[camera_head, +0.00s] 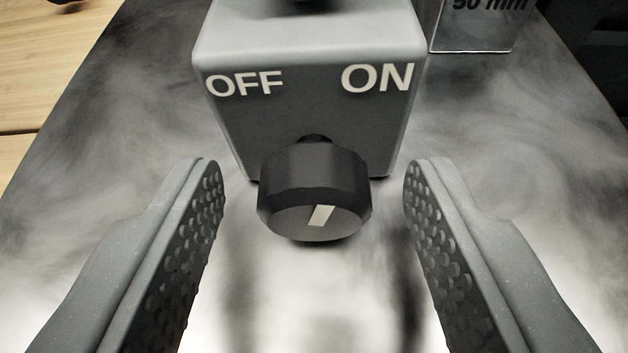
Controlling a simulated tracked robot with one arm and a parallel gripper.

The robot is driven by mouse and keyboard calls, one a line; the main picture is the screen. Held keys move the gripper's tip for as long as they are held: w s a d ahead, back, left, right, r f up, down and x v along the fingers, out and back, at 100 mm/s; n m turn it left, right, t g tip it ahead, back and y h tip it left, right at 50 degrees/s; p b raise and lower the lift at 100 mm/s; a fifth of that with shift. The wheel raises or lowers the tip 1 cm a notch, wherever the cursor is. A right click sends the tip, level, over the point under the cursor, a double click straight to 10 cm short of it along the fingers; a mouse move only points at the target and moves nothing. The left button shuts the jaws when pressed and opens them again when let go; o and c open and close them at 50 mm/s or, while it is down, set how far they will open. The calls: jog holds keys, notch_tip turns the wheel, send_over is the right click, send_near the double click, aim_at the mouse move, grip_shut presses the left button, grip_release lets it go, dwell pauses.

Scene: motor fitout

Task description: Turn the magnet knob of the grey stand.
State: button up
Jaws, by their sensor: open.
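The grey stand (310,110) is a block with "OFF" at its upper left and "ON" at its upper right. Its black magnet knob (292,218) sticks out from the front face towards me. A pale mark on the knob's face slants, its upper end leaning a little right, towards the ON side. My gripper (313,170) is open, one ridged finger on each side of the knob. A gap shows between the knob and each finger, so neither touches it. The top of the stand is cut off by the picture edge.
A metal block marked "90 mm" (470,30) stands behind the stand at the right. The stand sits on a shiny, cloudy metal plate (130,130). A wooden surface (45,70) shows at the upper left.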

jog(key=c, duration=1)
jog(key=shift+a+r+p, duration=0.1)
jog(key=shift+p, duration=0.7)
jog(key=shift+s+n+p, duration=0.1)
jog(key=shift+n+p, duration=0.2)
jog(key=shift+p, duration=0.25)
jog(key=n+h+p, duration=0.1)
jog(key=p, duration=0.3)
jog(key=shift+a+p, duration=0.15)
jog(key=shift+p, duration=0.15)
jog(key=shift+n+h+p, duration=0.7)
jog(key=shift+p, duration=0.5)
